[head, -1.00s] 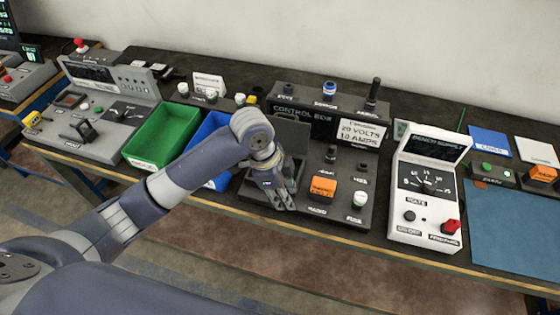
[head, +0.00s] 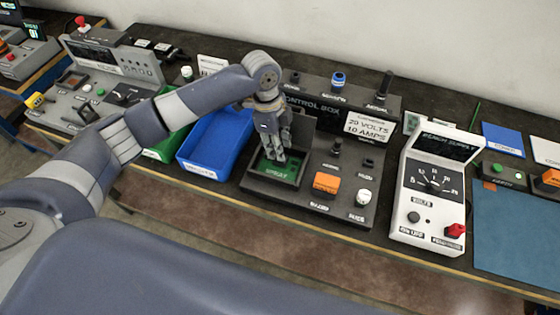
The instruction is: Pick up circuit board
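A green circuit board (head: 283,175) lies in a square recess at the left of the dark control box (head: 318,200), with white lettering below it. My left gripper (head: 279,158) points down over the recess and covers the back part of the board. Its fingers look close together, but I cannot tell whether they are open or shut, or whether they touch the board. My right gripper is not in view.
A blue bin (head: 188,160) and a partly covered green bin (head: 168,148) stand left of the control box. A white bench supply (head: 416,205) stands to its right, beside a blue mat (head: 520,225). Knobs and an orange button (head: 326,183) rise from the box.

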